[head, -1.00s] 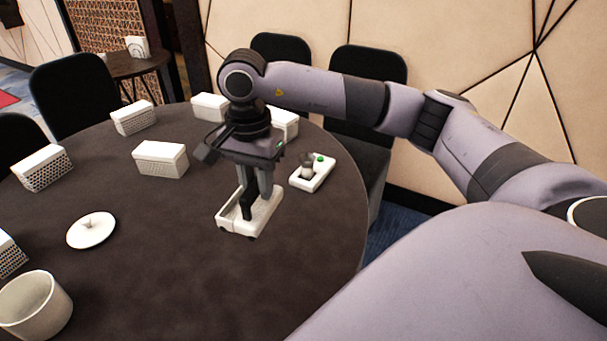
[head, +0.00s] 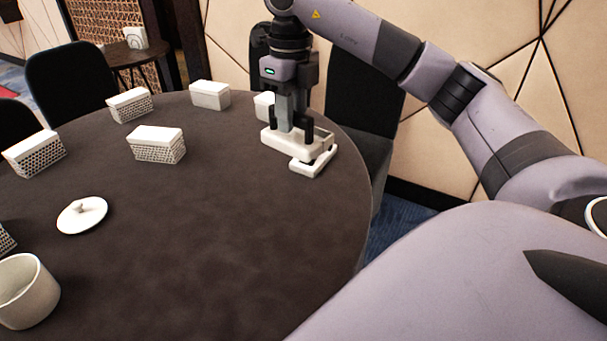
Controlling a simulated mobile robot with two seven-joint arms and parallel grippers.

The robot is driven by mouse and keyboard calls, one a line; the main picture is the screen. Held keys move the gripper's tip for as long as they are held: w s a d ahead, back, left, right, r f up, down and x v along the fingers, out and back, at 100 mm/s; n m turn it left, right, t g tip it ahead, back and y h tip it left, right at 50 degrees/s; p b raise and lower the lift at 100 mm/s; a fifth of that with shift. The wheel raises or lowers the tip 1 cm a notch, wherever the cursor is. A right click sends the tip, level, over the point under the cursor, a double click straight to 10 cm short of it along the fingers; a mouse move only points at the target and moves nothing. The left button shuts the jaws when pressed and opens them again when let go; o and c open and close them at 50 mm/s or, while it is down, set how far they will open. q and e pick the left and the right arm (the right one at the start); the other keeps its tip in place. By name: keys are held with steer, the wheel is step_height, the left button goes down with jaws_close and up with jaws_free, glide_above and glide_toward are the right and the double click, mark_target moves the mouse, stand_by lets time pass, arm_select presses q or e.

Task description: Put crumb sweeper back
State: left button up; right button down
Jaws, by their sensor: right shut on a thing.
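The white crumb sweeper (head: 287,147) is a low, box-like piece near the right side of the round table, in the head view. My right gripper (head: 294,131) points down and is shut on it. A second low white piece (head: 309,168), like a small tray or stand, shows just below and to the right of the sweeper. I cannot tell whether the two touch. My left gripper is not in view.
The dark round table (head: 200,240) is clear in front. Several white boxes stand at the back and left, one (head: 157,143) nearest the middle. A white lid (head: 82,214) and a white pot (head: 25,290) are at left. Dark chairs (head: 70,82) stand behind.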

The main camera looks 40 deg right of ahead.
steer(key=m, duration=0.1)
steer(key=d+m, duration=0.1)
steer(key=shift+d+r+m, duration=0.1)
steer(key=shift+r+m, duration=0.1)
steer(key=shift+m, duration=0.1)
steer(key=shift+s+f+b, duration=0.1)
steer(key=shift+f+b, duration=0.2)
steer(key=shift+b, duration=0.05)
step_height(320, 180, down, 19)
steer(key=shift+f+b, duration=0.15)
steer(key=shift+b, duration=0.65)
steer(key=shift+f, duration=0.1)
steer(key=c, duration=0.9)
jaws_free()
